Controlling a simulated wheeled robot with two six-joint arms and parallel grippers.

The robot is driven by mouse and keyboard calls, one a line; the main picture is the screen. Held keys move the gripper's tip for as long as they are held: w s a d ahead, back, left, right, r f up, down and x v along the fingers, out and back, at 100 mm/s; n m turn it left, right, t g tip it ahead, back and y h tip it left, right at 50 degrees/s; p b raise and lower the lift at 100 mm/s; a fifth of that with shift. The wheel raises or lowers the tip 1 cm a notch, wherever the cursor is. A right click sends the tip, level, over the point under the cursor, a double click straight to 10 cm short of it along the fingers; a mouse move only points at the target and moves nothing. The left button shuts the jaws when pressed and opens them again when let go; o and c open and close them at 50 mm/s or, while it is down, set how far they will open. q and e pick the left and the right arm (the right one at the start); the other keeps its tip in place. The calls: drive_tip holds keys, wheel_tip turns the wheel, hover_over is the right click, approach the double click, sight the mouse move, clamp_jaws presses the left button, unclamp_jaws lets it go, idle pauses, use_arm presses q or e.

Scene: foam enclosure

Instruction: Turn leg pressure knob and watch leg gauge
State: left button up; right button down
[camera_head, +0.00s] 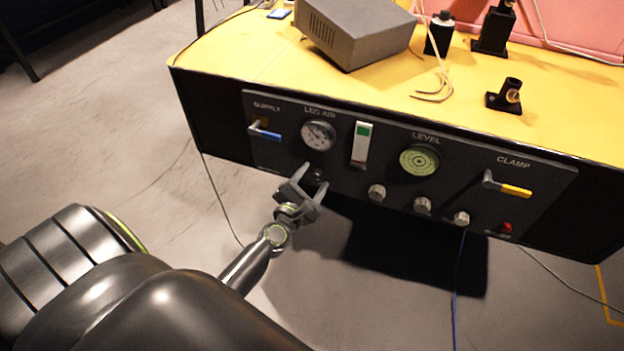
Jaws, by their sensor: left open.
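The leg gauge (318,135), a round white dial under the words LEG AIR, is on the left part of the black front panel (400,125). Its needle is too small to read. My left gripper (314,176) is open just below the gauge, its fingers pointing at the panel. A small dark knob (318,174) shows between the fingertips, partly hidden by them. I cannot tell whether the fingers touch it. My right gripper is not in view.
A blue supply lever (265,132) is left of the gauge. A green level (419,160), several silver knobs (422,205), a yellow clamp lever (508,188) and a red button (507,227) are to the right. A grey box (358,32) stands on the yellow top (245,60).

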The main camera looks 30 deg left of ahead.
use_arm(q)
drive_tip(key=shift+c, duration=0.3)
drive_tip(key=c, duration=0.9)
drive_tip(key=shift+c, duration=0.2)
